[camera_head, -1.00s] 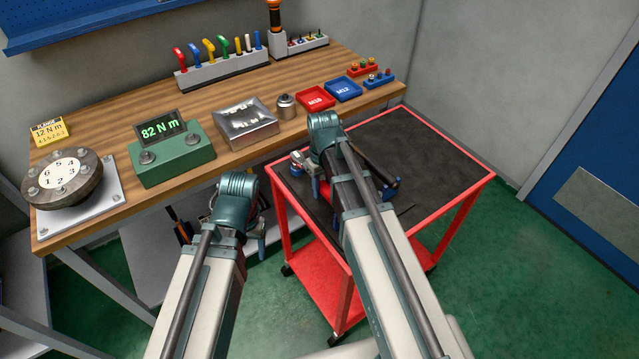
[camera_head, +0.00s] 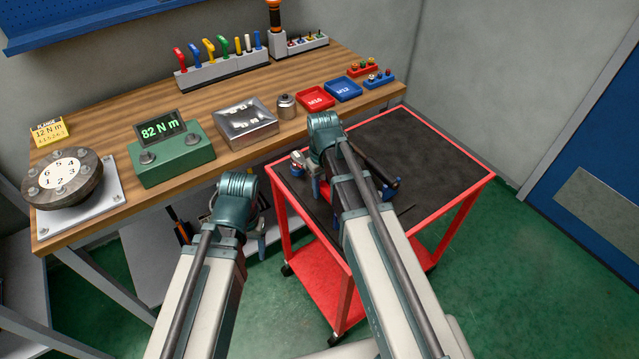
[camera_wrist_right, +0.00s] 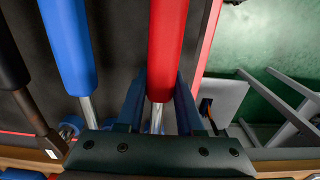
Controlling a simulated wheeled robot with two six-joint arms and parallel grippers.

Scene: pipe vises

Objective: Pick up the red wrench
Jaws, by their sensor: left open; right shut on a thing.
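In the right wrist view the red wrench (camera_wrist_right: 168,45) shows as a thick red handle with a metal shaft below it. My right gripper (camera_wrist_right: 162,100) is shut on it, with a blue finger on each side near the handle's lower end. In the head view my right wrist (camera_head: 325,135) is over the cart and hides most of the wrench. My left gripper (camera_head: 262,235) is open and hangs low between the bench and the cart, mostly hidden behind its wrist.
A blue-handled tool (camera_wrist_right: 68,45) and a black-handled tool (camera_wrist_right: 12,60) lie left of the red wrench. The red cart (camera_head: 460,186) has a dark mat, clear at its right. The wooden bench (camera_head: 110,110) holds a torque display (camera_head: 165,140) and trays.

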